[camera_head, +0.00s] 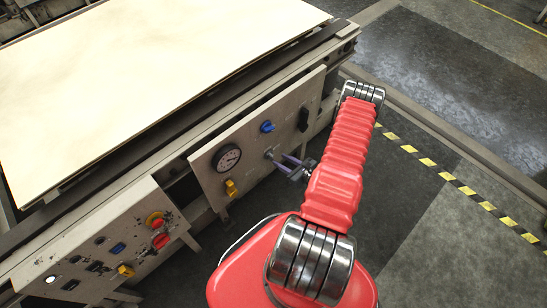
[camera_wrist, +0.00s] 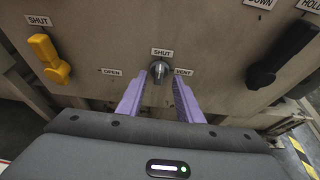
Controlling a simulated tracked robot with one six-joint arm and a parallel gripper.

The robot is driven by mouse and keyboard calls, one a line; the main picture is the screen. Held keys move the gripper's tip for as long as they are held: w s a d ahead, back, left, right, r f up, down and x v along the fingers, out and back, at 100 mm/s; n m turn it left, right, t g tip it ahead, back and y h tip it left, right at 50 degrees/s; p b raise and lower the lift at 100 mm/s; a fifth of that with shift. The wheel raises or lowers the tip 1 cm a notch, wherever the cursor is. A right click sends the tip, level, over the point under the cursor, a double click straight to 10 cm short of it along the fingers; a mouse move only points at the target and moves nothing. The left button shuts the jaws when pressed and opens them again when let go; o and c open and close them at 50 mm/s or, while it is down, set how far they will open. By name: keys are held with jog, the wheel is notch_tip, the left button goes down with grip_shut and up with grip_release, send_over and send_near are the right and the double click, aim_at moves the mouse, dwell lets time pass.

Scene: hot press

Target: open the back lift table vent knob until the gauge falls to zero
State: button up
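The vent knob (camera_wrist: 159,70) is a small metal knob on the beige control panel, straight ahead in the wrist view. A SHUT label is above it, OPEN to its left and VENT to its right. In the head view the knob (camera_head: 268,153) is small, just beyond my fingertips. My gripper (camera_wrist: 159,76) has two purple fingers standing apart, one on each side of the knob, with a gap showing on both sides. It also shows in the head view (camera_head: 286,161). The round black gauge (camera_head: 227,157) is left of the knob; its reading is too small to tell.
A yellow handle (camera_wrist: 50,60) labelled SHUT is left of the knob, and a black lever (camera_wrist: 283,55) is to the right. A blue knob (camera_head: 267,126) sits above. A lower panel (camera_head: 100,250) carries red buttons and switches. Open floor lies right of the machine.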

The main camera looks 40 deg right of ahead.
aim_at(273, 156)
jog(key=shift+x, duration=3)
